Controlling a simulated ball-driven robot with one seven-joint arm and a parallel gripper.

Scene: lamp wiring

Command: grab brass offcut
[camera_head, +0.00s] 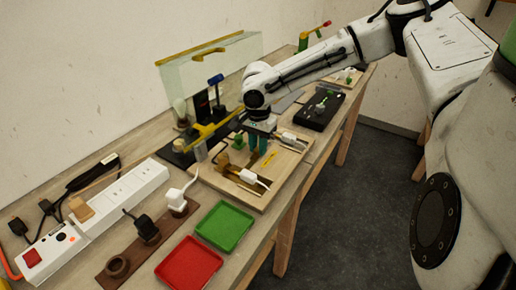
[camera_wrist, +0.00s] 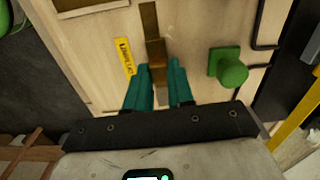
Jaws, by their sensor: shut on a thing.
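My gripper (camera_head: 257,146) reaches down over a light wooden board on the bench. In the wrist view its two teal fingers (camera_wrist: 158,76) are close together, shut on a brown-gold brass strip, the brass offcut (camera_wrist: 155,50). The strip runs away from the fingertips, and its near end is hidden between them. A darker brass piece (camera_wrist: 149,18) lies in line beyond it; I cannot tell whether the two touch. In the head view the fingers hide the offcut. Whether it is clear of the board cannot be told.
The wooden board (camera_head: 222,183) carries a green knob (camera_wrist: 229,68), a yellow label (camera_wrist: 124,57) and white plugs (camera_head: 252,177). Green (camera_head: 225,226) and red (camera_head: 190,262) trays sit at the bench's front. A clear screen (camera_head: 205,75) stands behind; a black tray (camera_head: 320,108) lies right.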

